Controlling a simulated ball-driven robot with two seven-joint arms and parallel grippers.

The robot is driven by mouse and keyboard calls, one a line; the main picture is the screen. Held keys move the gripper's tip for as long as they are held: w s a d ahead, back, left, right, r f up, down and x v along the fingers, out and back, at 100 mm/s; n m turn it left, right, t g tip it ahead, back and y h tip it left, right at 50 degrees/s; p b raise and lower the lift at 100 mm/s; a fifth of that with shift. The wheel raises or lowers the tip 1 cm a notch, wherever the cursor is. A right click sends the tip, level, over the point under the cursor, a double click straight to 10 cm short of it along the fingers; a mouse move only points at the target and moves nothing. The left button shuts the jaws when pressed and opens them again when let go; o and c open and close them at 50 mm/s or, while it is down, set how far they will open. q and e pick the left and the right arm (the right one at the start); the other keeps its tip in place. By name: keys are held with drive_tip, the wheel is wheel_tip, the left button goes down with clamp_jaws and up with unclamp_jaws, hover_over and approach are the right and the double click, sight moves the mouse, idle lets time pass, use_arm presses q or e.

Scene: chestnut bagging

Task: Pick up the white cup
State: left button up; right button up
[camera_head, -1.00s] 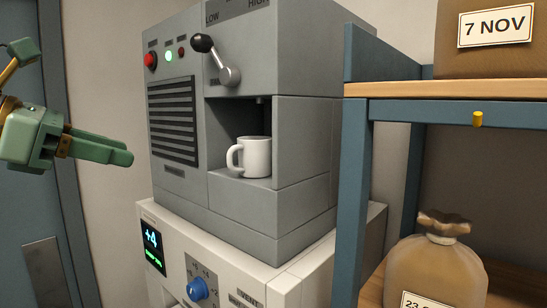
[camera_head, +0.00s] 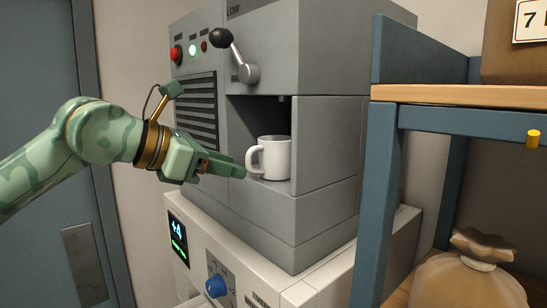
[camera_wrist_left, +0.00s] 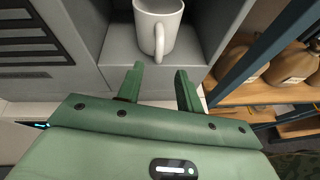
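The white cup (camera_head: 274,158) stands upright in the alcove of the grey machine (camera_head: 228,217), its handle on the left side in the head view. It also shows in the left wrist view (camera_wrist_left: 160,28), with the handle facing the gripper and the cup's top cut off by the frame edge. My left gripper (camera_head: 243,171) is just left of the handle in the head view. In the wrist view its two green fingers (camera_wrist_left: 159,78) are apart with nothing between them, short of the handle. My right gripper is in neither view.
The machine stands on a white unit with a display (camera_head: 177,236) and a blue knob (camera_head: 216,286). A lever (camera_head: 236,58) is above the alcove. To the right, a blue-framed shelf (camera_head: 384,200) holds brown sacks (camera_head: 468,284).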

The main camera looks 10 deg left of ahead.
use_arm(q)
drive_tip(key=p+x, duration=0.2)
drive_tip(key=x, duration=0.3)
drive_tip(key=shift+w+a, duration=0.1)
drive_tip(key=shift+a, duration=0.15)
drive_tip(key=shift+c, duration=1.2)
drive_tip(key=shift+r, duration=0.1)
drive_tip(key=c, duration=0.5)
clamp_jaws()
drive_tip(key=shift+r, duration=0.1)
drive_tip(key=f+b+v, duration=0.1)
drive_tip(key=b+v, duration=0.2)
drive_tip(key=v, duration=0.6)
drive_tip(key=s+a+f+b+v, duration=0.1)
drive_tip(key=f+b+v, duration=0.1)
drive_tip(key=v, duration=0.7)
drive_tip(key=shift+b, duration=0.8)
